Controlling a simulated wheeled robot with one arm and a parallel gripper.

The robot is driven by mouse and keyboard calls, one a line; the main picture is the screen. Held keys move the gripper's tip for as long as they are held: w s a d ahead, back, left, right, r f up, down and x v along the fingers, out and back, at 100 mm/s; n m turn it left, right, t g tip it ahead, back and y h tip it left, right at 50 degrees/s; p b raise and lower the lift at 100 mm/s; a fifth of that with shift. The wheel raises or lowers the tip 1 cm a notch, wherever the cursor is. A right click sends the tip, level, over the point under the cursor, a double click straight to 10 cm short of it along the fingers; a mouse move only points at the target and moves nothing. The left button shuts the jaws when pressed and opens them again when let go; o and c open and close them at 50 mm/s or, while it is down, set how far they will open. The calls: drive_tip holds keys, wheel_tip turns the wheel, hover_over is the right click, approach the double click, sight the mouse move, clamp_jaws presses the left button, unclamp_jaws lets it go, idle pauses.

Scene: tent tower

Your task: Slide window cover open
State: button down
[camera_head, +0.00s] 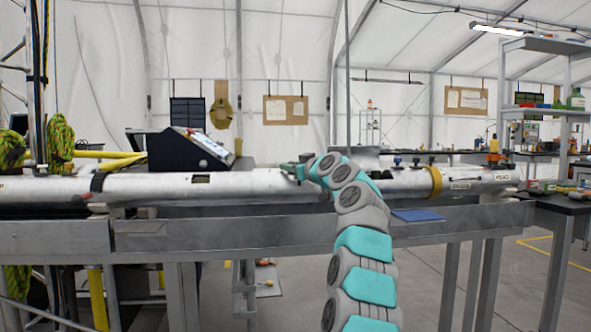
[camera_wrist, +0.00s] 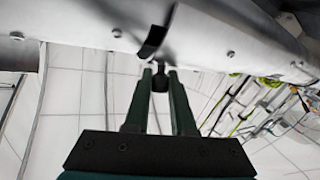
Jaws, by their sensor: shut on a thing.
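A long white tube (camera_head: 240,186) lies level across a grey metal bench and also fills the top of the wrist view (camera_wrist: 80,22). My gripper (camera_head: 294,170) is at the top edge of the tube, near its middle. In the wrist view, my dark gripper fingers (camera_wrist: 160,78) are shut on a small dark piece (camera_wrist: 156,84) at the tube's edge. The fingers hide most of it, and I cannot tell whether it belongs to the window cover. A black strip (camera_wrist: 156,42) shows on the tube just beyond the fingertips. No window opening is clearly visible.
A black control box (camera_head: 187,149) with a sloped panel stands behind the tube, left of my gripper. A blue flat piece (camera_head: 417,215) lies on the bench (camera_head: 300,222) front right. A yellow ring (camera_head: 436,182) circles the tube's right part. Shelves (camera_head: 545,110) stand far right.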

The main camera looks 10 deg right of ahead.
sight(252, 180)
drive_tip(key=a+b, duration=0.1)
drive_tip(key=a, duration=1)
drive_tip(key=shift+a+b, duration=0.15)
drive_tip(key=shift+b, duration=0.15)
drive_tip(key=c, duration=0.8)
unclamp_jaws()
drive_tip(key=shift+o, duration=0.2)
drive_tip(key=shift+s, duration=0.1)
drive_tip(key=b+v, duration=0.4)
drive_tip(key=v, duration=0.3)
drive_tip(key=shift+s+d, duration=0.25)
drive_tip(key=shift+s, duration=0.05)
